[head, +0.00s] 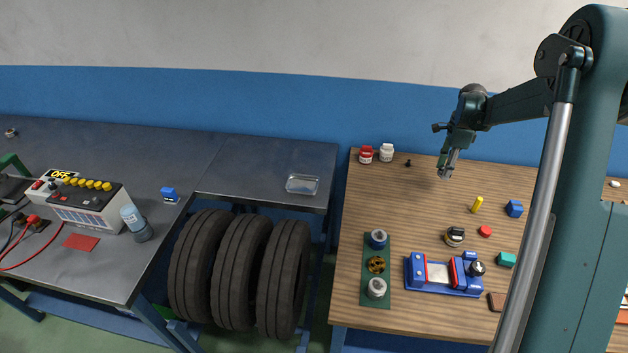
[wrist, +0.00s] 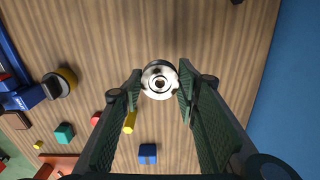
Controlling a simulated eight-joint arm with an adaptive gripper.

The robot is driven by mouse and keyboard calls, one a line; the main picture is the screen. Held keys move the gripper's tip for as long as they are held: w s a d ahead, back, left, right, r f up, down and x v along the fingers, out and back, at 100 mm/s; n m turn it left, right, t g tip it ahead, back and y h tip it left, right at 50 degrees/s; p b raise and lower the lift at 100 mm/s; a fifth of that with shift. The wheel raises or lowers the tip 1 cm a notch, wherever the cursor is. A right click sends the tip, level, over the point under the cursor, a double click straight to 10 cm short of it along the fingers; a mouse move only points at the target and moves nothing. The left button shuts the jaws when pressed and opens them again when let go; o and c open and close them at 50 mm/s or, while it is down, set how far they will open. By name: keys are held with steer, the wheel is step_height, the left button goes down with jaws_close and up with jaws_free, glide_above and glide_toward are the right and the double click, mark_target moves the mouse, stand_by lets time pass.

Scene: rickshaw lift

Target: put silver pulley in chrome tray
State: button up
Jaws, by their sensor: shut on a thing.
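The silver pulley (wrist: 159,80) is a round metal piece with a ringed hub, between my fingertips in the wrist view. My gripper (wrist: 158,86) is shut on it, with the wooden table behind. In the head view my gripper (head: 447,168) hangs pointing down over the back of the wooden table; the pulley is too small to make out clearly there. The chrome tray (head: 302,190) is a small, shallow, shiny tray on the dark metal bench, well to the left of my gripper. It looks empty.
The wooden table (head: 400,200) carries a red jar (head: 366,154), a white jar (head: 387,152), a blue vise-like fixture (head: 440,278), a green board (head: 376,292) and small blocks. A gap separates it from the metal bench (head: 260,165). Bench space around the tray is clear.

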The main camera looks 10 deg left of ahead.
steer(key=s+a+n, duration=0.2)
steer(key=a+n, duration=0.4)
steer(key=a, duration=1.2)
steer(key=s+a+r+n+p, duration=0.1)
steer(key=a+n, duration=0.5)
steer(key=a, duration=1.2)
steer(key=s+a+r+n, duration=0.1)
steer(key=s+a+n, duration=0.2)
steer(key=a, duration=1.5)
steer(key=n, duration=0.4)
steer(key=shift+s+p, duration=0.25)
steer(key=shift+p, duration=0.15)
steer(key=shift+f, duration=0.15)
glide_above(303, 186)
steer(key=shift+f, duration=3.05)
steer(key=shift+a, duration=0.1)
steer(key=shift+f, duration=1.85)
steer(key=shift+f+b, duration=0.2)
steer(key=shift+b, duration=0.1)
